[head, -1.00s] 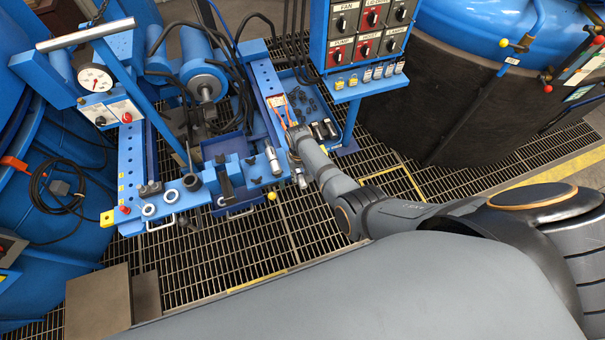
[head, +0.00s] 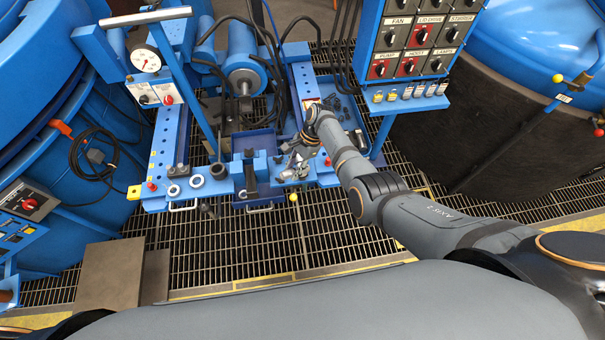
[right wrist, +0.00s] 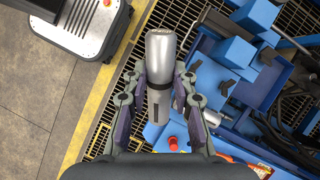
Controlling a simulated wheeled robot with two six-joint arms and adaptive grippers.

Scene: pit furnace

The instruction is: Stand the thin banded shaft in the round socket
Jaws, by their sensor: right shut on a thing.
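My right gripper (right wrist: 158,88) is shut on a silver shaft (right wrist: 160,55) with a dark band around it. In the right wrist view the shaft runs up between the fingers, one end free beyond the tips. In the head view the right gripper (head: 292,160) is small, over the right part of the blue bench's front rail. A dark round collar (head: 219,171), which looks like the round socket, is left of it on the same rail, apart from the gripper. Whether the collar is empty is too small to tell. My left gripper is out of view.
Two pale rings (head: 173,190) lie on the rail's left part. A dark upright block (head: 250,175) stands between collar and gripper. A blue tray (head: 345,118) with small parts is at right, below the switch panel (head: 420,40). Floor grating (head: 240,240) lies in front.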

